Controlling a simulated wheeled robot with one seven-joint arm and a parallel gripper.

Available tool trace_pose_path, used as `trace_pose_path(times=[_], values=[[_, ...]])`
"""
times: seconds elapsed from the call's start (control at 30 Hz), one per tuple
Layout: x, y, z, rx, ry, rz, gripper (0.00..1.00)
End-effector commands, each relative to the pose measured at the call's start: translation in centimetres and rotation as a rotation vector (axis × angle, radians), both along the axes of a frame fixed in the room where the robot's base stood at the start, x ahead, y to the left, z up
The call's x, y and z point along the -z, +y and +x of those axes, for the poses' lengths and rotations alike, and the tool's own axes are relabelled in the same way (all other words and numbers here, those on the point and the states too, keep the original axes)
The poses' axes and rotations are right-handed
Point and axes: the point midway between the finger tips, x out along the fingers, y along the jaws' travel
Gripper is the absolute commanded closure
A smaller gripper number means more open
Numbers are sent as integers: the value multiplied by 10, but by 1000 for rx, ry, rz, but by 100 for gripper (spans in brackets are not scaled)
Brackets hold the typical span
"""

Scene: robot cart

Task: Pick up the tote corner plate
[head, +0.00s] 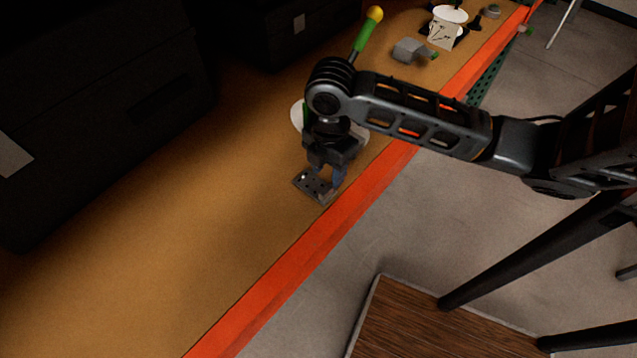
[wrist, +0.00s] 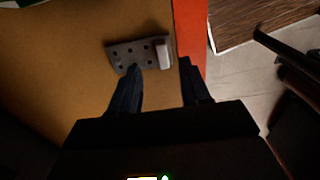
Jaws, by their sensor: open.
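The tote corner plate is a small dark grey plate with several holes and a raised lighter flange at one end. In the head view the tote corner plate (head: 312,184) lies flat on the tan bench top, near the orange front edge. In the wrist view the plate (wrist: 128,53) lies just beyond the fingertips, its flange towards the orange edge. My gripper (head: 333,180) points down at the plate, open and empty. In the wrist view my gripper (wrist: 160,70) has one fingertip overlapping the plate's near edge and the other beside the flange. Contact cannot be told.
The bench's orange edge (head: 290,257) runs close beside the plate. A white round thing (head: 298,115) is partly hidden behind my arm. A green and yellow handle (head: 368,30), a grey block (head: 408,50) and a white card (head: 443,33) are farther back. Dark bins (head: 100,90) stand left. The bench's near part is clear.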

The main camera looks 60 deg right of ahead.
Motion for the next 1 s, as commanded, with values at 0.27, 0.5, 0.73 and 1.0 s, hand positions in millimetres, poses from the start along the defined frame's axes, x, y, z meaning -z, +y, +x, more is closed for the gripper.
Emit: trace_pose_path(times=[0.27, 0.5, 0.73, 1.0], values=[[35, 3, -4, 1, 1, -1, 53], [55, 3, -3, 1, -2, -1, 53], [55, 3, -3, 1, -3, -1, 56], [55, 3, -2, 1, -3, -1, 82]])
